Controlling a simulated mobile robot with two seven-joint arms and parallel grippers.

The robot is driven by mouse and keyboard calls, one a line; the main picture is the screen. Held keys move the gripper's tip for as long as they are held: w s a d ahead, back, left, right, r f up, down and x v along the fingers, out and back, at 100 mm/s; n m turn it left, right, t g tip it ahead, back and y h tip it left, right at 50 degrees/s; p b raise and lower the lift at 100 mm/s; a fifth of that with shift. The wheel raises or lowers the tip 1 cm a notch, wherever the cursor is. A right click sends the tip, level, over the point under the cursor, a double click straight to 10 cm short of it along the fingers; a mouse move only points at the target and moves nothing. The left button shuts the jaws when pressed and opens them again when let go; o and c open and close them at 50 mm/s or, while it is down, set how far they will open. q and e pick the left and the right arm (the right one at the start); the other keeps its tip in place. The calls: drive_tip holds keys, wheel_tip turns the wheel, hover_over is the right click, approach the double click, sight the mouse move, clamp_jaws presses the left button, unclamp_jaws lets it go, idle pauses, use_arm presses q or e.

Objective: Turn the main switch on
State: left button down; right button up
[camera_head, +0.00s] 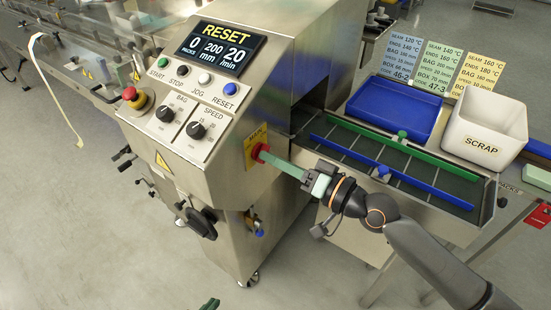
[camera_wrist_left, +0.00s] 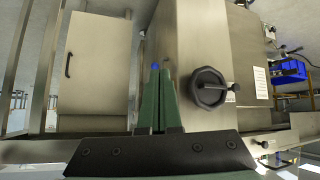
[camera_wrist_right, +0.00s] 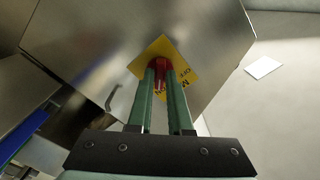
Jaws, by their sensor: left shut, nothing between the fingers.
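The main switch is a red rotary knob (camera_head: 259,152) on a yellow plate (camera_head: 250,146) marked MAIN, on the side of the steel machine cabinet. My right gripper (camera_head: 264,155) reaches it from the right with green fingers. In the right wrist view the fingertips (camera_wrist_right: 166,66) lie on either side of the red knob (camera_wrist_right: 161,62), with a narrow gap between the fingers. Whether they press on it cannot be seen. My left gripper (camera_head: 212,304) shows only as a green tip at the bottom edge. In the left wrist view its fingers (camera_wrist_left: 160,75) are together and empty.
The control panel display (camera_head: 221,48) reads RESET, 0 packs. A red emergency button (camera_head: 130,94) sits at its left. A black handwheel (camera_head: 201,223) juts from the cabinet front.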

use_arm(q)
drive_tip(key=shift+d, duration=0.1)
use_arm(e)
drive_tip(key=o, duration=0.4)
drive_tip(key=shift+c, duration=0.2)
use_arm(q)
drive_tip(key=f+b, duration=0.1)
drive_tip(key=b, duration=0.1)
drive_tip(key=f+b, duration=0.1)
drive_tip(key=b, duration=0.1)
drive_tip(key=f+b, duration=0.2)
drive_tip(key=shift+d+f, duration=0.1)
drive_tip(key=shift+d, duration=0.25)
use_arm(e)
drive_tip(key=v, duration=1.2)
drive_tip(key=shift+d, duration=0.2)
drive_tip(key=shift+s, duration=0.1)
